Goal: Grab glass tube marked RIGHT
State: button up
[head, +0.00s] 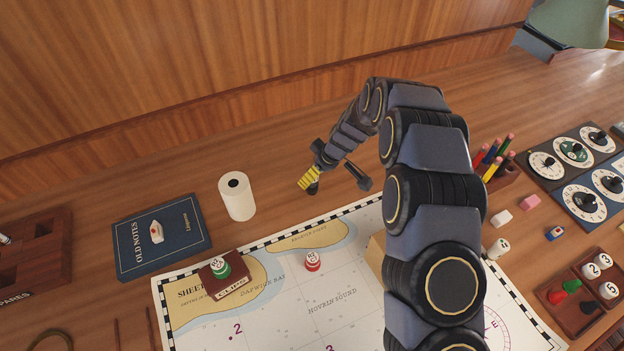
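I see no glass tube marked RIGHT that I can make out. A wooden rack labelled SPARES (40,262) is cut off by the left edge. A small pale item (5,239) shows in it at the picture's edge; I cannot tell what it is. My gripper (312,184) hangs over the bare desk above the chart, right of the white paper roll (237,197). A yellow ribbed part shows at its tip. My arm hides part of the chart and desk.
The chart (280,325) carries a clip block (225,287) with a green-and-white piece and a red-and-white piece (312,262). A blue book (180,250) lies left. Pencils (492,155), dials (573,152) and a piece tray (560,290) stand right. A wooden wall rises behind.

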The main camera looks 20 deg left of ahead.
jog(key=x, duration=0.4)
jog(key=shift+s+a+f, duration=0.2)
jog(key=shift+f, duration=0.2)
grip_shut()
